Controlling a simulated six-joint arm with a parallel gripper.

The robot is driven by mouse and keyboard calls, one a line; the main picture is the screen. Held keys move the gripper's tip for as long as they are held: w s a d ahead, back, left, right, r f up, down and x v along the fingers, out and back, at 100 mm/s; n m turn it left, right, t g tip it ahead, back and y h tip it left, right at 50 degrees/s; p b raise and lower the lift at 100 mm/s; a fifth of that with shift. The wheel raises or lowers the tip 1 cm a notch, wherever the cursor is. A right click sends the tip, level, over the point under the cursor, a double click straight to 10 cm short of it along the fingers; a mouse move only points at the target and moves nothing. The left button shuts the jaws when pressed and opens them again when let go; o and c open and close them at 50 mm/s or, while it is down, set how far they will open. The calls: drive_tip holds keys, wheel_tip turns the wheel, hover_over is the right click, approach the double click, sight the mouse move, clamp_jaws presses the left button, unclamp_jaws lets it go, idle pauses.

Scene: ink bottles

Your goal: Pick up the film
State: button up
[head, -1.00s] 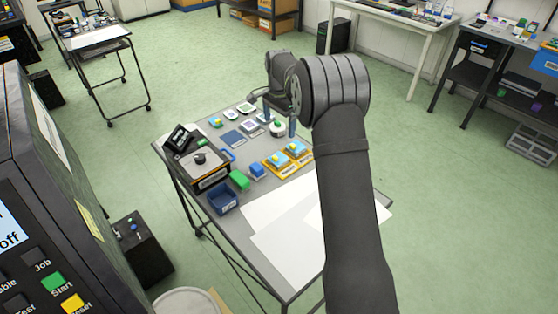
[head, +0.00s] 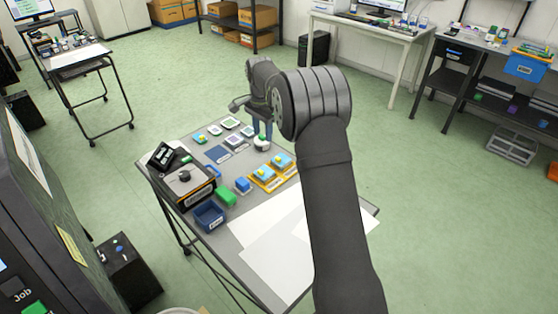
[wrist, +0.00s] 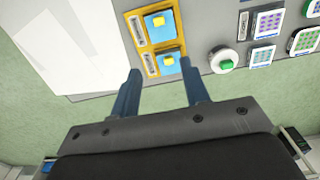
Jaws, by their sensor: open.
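My gripper (head: 262,130) is open and empty, with its blue fingers over the far side of the table. In the wrist view my gripper (wrist: 161,70) has its fingertips near the edge of a yellow tray (wrist: 143,33). I cannot tell for certain which thing is the film. A flat dark blue sheet (head: 218,153) lies on the table, left of the gripper in the head view. Several white-framed patterned squares lie near it, one of them (wrist: 269,22) at the upper right of the wrist view. A white round item with a green top (wrist: 222,61) sits right of the fingers.
The yellow tray holds blue blocks with yellow tops (wrist: 168,61). A black-and-beige box (head: 184,187), a blue bin (head: 210,215), a green block (head: 227,197) and a small blue block (head: 243,185) stand on the table's left side. White sheets (head: 265,265) cover its near part.

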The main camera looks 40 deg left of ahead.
drive_tip(key=n+t+y, duration=0.2)
drive_tip(key=n+t, duration=0.1)
drive_tip(key=n, duration=1.5)
approach(260, 171)
drive_tip(key=x, duration=0.8)
drive_tip(key=shift+f, duration=0.15)
drive_tip(key=c, duration=0.8)
